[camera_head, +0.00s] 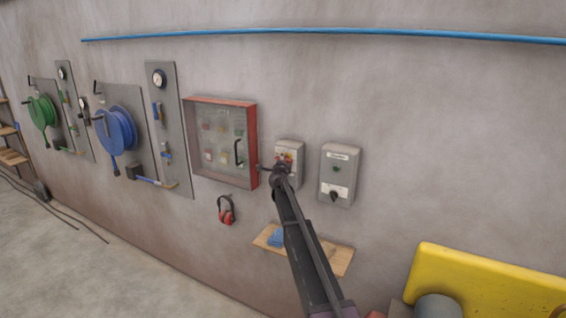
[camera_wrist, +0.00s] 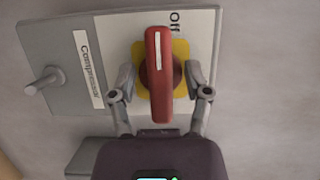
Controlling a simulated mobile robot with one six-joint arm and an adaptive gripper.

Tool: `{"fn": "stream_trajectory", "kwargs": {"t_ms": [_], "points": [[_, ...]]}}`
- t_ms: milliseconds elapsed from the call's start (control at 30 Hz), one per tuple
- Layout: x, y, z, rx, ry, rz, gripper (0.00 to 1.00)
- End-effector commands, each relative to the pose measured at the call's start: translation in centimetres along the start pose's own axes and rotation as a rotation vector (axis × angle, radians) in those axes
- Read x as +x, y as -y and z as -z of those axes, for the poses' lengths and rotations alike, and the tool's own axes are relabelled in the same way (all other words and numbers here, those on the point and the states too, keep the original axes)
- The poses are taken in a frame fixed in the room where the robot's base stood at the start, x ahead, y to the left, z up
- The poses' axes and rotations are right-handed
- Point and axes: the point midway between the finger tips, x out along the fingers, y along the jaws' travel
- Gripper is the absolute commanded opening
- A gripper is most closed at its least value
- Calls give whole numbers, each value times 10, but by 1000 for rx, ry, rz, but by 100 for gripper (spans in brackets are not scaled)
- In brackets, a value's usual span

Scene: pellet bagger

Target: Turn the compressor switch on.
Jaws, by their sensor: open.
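The compressor switch box (camera_head: 297,149) is a grey box on the wall, partly hidden behind my arm in the head view. In the wrist view its plate (camera_wrist: 120,68) carries a "Compressor" label and the word "Off". The red switch handle (camera_wrist: 158,85) sits on a yellow backing and points at or close to "Off". A white line marks the handle. My gripper (camera_wrist: 160,82) is open, with one finger on each side of the handle. I cannot tell whether either finger touches it. In the head view my gripper (camera_head: 282,166) is at the box.
A grey control box (camera_head: 341,175) with a black knob hangs just right. A red-framed cabinet (camera_head: 222,143) hangs left. Red ear defenders (camera_head: 226,210) and a wooden shelf (camera_head: 340,260) with a blue item are below. A yellow body (camera_head: 490,285) stands at lower right.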

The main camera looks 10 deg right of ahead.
Motion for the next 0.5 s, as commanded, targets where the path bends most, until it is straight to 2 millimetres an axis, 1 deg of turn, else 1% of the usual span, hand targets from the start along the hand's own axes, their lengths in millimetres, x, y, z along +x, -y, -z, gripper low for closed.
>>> {"fn": "stream_trajectory", "kwargs": {"t_ms": [233, 267, 300, 367, 400, 433, 500], "points": [[0, 0, 0, 0, 0, 0, 63], [0, 0, 0, 0, 0, 0, 57], [0, 0, 0, 0, 0, 0, 45], [0, 0, 0, 0, 0, 0, 27], [0, 0, 0, 0, 0, 0, 15], [0, 0, 0, 0, 0, 0, 9], [0, 0, 0, 0, 0, 0, 9]]}}
